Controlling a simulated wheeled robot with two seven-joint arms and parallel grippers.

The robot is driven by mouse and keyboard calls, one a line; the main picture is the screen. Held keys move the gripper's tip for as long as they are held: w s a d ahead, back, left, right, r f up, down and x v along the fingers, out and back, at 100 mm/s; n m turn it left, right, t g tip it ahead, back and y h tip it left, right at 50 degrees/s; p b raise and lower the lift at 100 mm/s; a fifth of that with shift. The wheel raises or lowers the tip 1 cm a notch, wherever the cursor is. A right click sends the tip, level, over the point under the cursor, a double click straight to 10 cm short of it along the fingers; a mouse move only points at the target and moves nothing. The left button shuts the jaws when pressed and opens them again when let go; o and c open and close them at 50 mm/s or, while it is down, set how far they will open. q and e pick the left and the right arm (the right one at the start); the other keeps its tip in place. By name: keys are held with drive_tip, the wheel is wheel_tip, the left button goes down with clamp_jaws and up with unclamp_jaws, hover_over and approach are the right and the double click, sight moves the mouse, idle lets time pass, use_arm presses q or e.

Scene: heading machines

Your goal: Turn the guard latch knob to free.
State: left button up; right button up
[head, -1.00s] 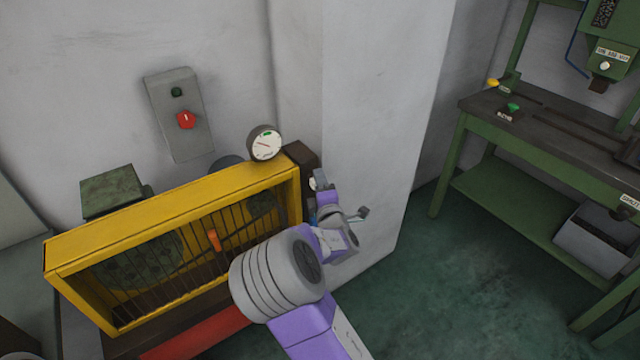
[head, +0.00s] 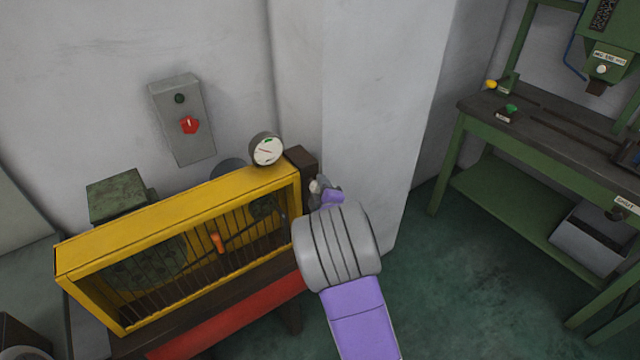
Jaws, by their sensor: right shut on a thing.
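The yellow guard (head: 180,222) with its dark bars stands closed over the machine at the left. A dark latch block (head: 302,162) sits at its right end. My right gripper (head: 318,187) is at the outer side of this block, shut on the guard latch knob. The knob is almost wholly hidden by the gripper and my thick grey wrist, so its angle cannot be read. My left gripper is not in view.
A round gauge (head: 266,150) stands on top of the guard. A grey wall box (head: 183,125) with a red knob (head: 189,125) hangs behind. A grey pillar (head: 375,110) rises close behind my gripper. A green bench (head: 540,140) stands at the right, with open floor between.

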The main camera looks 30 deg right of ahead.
drive_tip(key=shift+d+r+m+g+y, duration=0.1)
drive_tip(key=shift+m+g+y, duration=0.3)
drive_tip(key=shift+m, duration=0.7)
drive_tip(key=m+y+b, duration=0.1)
drive_tip(key=m, duration=0.2)
drive_tip(key=shift+g+y, duration=0.3)
drive_tip(key=shift+y, duration=0.1)
drive_tip(key=shift+m+y, duration=0.4)
drive_tip(key=shift+m, duration=0.3)
drive_tip(key=shift+m+y+p, duration=0.5)
drive_tip(key=shift+m+p, duration=0.1)
drive_tip(key=shift+p, duration=0.1)
drive_tip(key=shift+m+y+p, duration=0.4)
drive_tip(key=shift+m+p, duration=0.1)
drive_tip(key=shift+p, duration=0.1)
drive_tip(key=shift+a, duration=0.2)
drive_tip(key=o, duration=1)
drive_tip(key=shift+f, duration=0.2)
drive_tip(key=shift+o, duration=0.2)
